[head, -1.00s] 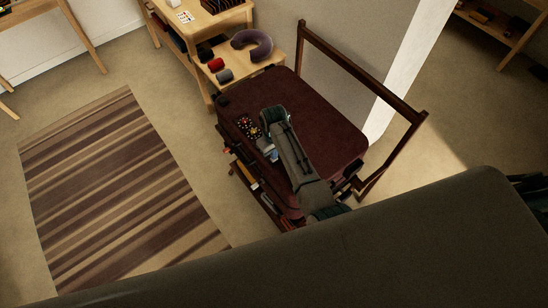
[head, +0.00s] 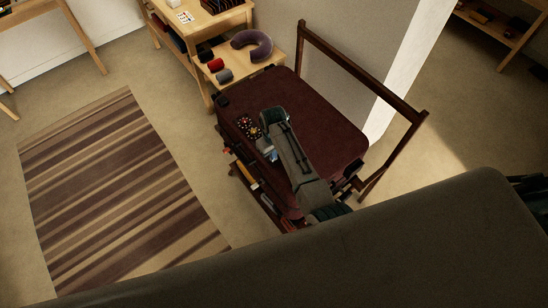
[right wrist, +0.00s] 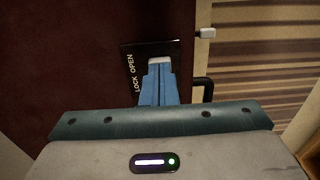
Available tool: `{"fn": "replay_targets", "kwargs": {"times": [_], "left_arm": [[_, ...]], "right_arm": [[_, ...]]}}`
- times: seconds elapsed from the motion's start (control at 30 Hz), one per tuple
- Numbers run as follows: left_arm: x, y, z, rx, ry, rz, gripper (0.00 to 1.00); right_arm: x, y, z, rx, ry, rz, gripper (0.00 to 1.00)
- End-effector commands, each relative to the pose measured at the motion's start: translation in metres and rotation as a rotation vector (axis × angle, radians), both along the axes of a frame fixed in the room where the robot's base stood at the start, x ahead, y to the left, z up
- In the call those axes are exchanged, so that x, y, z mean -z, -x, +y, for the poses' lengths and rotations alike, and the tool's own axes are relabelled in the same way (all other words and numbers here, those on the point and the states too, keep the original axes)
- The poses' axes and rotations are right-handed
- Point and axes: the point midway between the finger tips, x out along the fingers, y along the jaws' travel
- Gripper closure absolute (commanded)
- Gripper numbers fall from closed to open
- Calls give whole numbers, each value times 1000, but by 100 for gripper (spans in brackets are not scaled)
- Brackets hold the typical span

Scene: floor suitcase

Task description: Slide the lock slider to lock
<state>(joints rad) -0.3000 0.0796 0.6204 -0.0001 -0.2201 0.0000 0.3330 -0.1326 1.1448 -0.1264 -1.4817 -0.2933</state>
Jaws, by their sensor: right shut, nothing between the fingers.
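The maroon suitcase (head: 325,115) lies closed on a dark wooden stand. My right arm reaches across its top, and the right gripper (head: 270,155) is at the suitcase's left edge. In the right wrist view, a black lock plate (right wrist: 128,62) carries the words LOCK and OPEN. The pale lock slider (right wrist: 160,60) sits beside the word OPEN. The blue fingers of my right gripper (right wrist: 159,68) are shut with nothing between them. Their tips are right at the slider's LOCK-side edge; whether they touch it I cannot tell. My left gripper is not in view.
A dark handle (right wrist: 203,88) and a small pale tab (right wrist: 206,33) are right of the plate. A round patterned patch (head: 248,127) is on the suitcase. A low wooden table with a neck pillow (head: 252,46) stands behind. A striped rug (head: 115,190) covers open floor at left.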

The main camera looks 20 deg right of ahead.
Motion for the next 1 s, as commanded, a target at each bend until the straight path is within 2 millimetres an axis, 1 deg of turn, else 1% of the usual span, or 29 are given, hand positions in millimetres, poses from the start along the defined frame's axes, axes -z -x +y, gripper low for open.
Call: {"fn": "replay_targets", "kwargs": {"times": [1.0], "left_arm": [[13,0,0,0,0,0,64]], "right_arm": [[3,-28,12,0,-2,2,100]]}}
